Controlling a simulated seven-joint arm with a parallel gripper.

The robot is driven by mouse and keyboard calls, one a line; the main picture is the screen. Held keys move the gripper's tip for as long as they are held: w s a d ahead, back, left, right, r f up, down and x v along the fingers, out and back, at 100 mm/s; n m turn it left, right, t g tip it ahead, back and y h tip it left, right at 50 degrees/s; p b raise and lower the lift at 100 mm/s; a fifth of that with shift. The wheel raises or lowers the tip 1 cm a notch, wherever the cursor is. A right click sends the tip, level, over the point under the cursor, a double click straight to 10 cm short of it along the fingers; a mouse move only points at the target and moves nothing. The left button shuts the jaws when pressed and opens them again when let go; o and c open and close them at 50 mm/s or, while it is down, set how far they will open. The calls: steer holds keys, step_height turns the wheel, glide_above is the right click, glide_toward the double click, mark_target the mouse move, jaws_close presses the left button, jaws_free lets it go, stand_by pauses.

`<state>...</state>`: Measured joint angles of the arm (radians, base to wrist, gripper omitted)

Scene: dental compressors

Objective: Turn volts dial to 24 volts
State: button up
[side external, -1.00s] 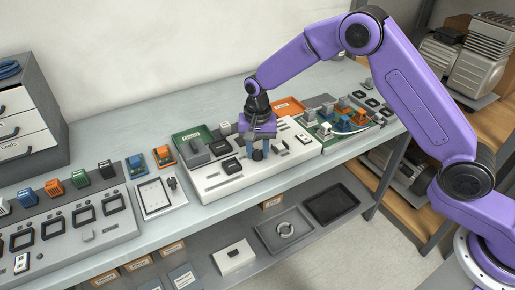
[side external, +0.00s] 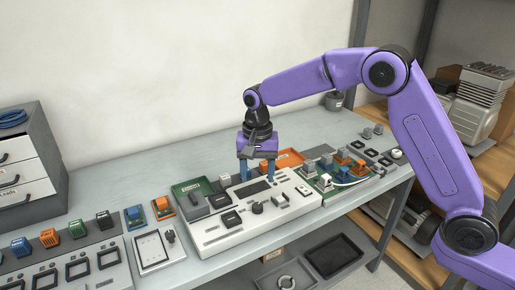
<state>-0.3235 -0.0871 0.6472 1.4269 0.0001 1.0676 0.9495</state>
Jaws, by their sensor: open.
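The white control panel (side external: 217,232) lies on the bench. A black round dial (side external: 257,208) stands up from its middle. I cannot read the dial's pointer or any volt markings at this size. My gripper (side external: 257,178) points down over the back part of the panel, behind the dial in the picture. Its two blue-grey fingers are apart with nothing between them. The fingertips are near the dark rectangular display (side external: 250,189). I cannot tell whether they touch the panel. The dial is in full view and clear of the fingers.
A wired component board (side external: 340,176) is close on the right. A white framed plate (side external: 152,250) and several small coloured parts are on the left. The bench (side external: 110,175) behind is clear.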

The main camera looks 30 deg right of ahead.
step_height(320, 180, up, 7)
stand_by(0.3)
steer(key=shift+s+r, duration=0.1)
steer(key=shift+r, duration=0.05)
stand_by(0.3)
steer(key=s+d+n, duration=0.4)
steer(key=s+n, duration=0.6)
steer(key=s, duration=0.8)
steer(key=s+d+f+n, duration=0.1)
steer(key=s+d+n, duration=0.3)
steer(key=s, duration=0.5)
steer(key=s+d+f+n, duration=0.2)
steer(key=s+d+n, duration=0.2)
steer(key=s+d, duration=0.4)
steer(key=shift+s+d+f+n, duration=0.2)
steer(key=shift+s+d+n, duration=0.2)
steer(key=shift+s, duration=0.6)
